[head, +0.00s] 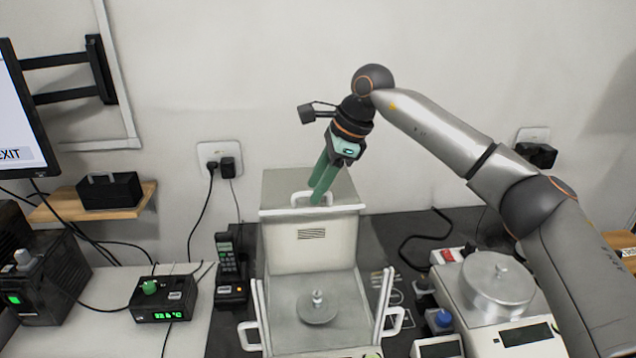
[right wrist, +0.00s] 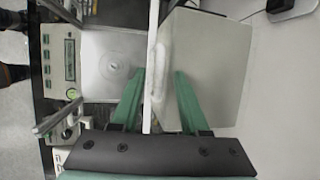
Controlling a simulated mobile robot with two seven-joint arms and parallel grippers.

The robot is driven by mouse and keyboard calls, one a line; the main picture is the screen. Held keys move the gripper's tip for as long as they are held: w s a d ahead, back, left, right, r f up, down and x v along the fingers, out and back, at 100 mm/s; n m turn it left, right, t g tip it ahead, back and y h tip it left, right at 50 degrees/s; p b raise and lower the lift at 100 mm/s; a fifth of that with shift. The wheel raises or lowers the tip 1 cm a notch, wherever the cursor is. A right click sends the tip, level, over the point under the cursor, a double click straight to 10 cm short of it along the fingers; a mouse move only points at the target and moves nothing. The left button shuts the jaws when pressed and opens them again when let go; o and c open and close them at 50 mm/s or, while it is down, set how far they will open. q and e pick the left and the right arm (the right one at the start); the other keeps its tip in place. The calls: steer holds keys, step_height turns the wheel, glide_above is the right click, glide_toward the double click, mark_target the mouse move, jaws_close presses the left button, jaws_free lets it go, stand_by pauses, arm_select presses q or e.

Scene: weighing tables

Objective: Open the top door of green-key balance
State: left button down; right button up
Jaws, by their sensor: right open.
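The green-key balance (head: 310,248) stands at the middle of the bench in the head view. Its weighing pan (head: 318,310) shows in the front chamber. The top door's white handle (head: 297,200) is at the top, above the front of the rear housing. The right wrist view shows the pan (right wrist: 112,66), the green key (right wrist: 72,93) and a white bar (right wrist: 153,40) running between my fingers. My right gripper (head: 316,199) is open, fingers pointing down at the handle, one on either side of the bar (right wrist: 160,80). I cannot tell whether they touch it. My left gripper is out of view.
Side door handles (head: 394,322) stick out at both sides of the balance. Another balance with a round metal cover (head: 498,285) stands at right, under my right arm. A black handset (head: 230,265) and a small box with green digits (head: 163,300) are at left. The wall is close behind.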

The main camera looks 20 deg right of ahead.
steer(key=v, duration=1.2)
steer(key=shift+s+r, duration=0.2)
steer(key=shift+r, duration=0.05)
steer(key=shift+f, duration=0.1)
